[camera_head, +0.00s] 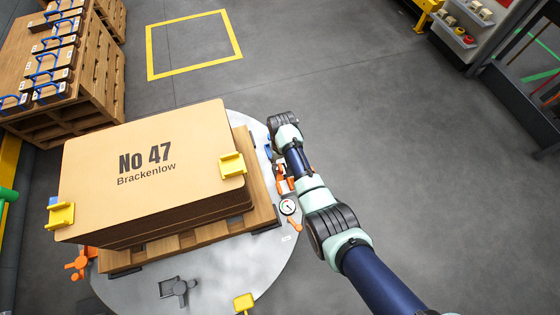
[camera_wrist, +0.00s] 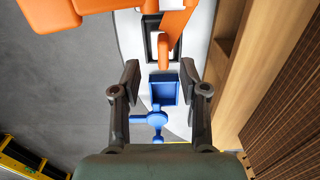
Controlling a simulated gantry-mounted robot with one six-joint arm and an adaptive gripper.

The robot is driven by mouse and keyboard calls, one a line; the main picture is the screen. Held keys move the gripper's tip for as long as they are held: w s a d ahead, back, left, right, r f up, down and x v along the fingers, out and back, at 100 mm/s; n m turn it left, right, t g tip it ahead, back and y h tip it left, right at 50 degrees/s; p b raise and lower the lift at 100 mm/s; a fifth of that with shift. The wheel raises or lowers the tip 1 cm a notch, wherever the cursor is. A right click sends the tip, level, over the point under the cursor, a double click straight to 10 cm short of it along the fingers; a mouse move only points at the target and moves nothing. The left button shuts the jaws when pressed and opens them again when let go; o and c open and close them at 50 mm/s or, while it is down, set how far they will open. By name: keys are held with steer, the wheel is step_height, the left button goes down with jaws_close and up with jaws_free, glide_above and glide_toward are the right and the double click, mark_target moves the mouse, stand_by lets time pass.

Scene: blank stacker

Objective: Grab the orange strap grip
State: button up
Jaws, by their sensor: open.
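Orange parts (camera_head: 284,186) show at the right edge of the round grey platform, partly hidden by my arm. In the wrist view, a broad orange piece (camera_wrist: 125,8) fills the top, and a narrow orange bar (camera_wrist: 165,52) hangs below it over a black-framed slot. I cannot tell which of these is the strap grip. My gripper (camera_wrist: 160,82) is open and empty, its two dark fingers apart. The orange bar's lower end lies just above the gap between the fingertips in the picture; no contact shows. In the head view, the fingers are hidden or too small to make out.
A blue tray-like part and knob (camera_wrist: 155,119) show between the fingers. The stack of boards marked No 47 (camera_head: 150,165) stands on a wooden pallet (camera_head: 262,200) close beside my arm. A round gauge (camera_head: 288,206) and an orange lever (camera_head: 295,224) are nearby. Floor at right is clear.

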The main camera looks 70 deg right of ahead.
mark_target(281, 167)
steer(key=shift+w+f, duration=0.1)
steer(key=shift+w, duration=0.05)
step_height(281, 167, down, 5)
steer(key=b, duration=0.4)
steer(key=shift+a, duration=0.1)
steer(key=shift+c, duration=0.5)
jaws_close()
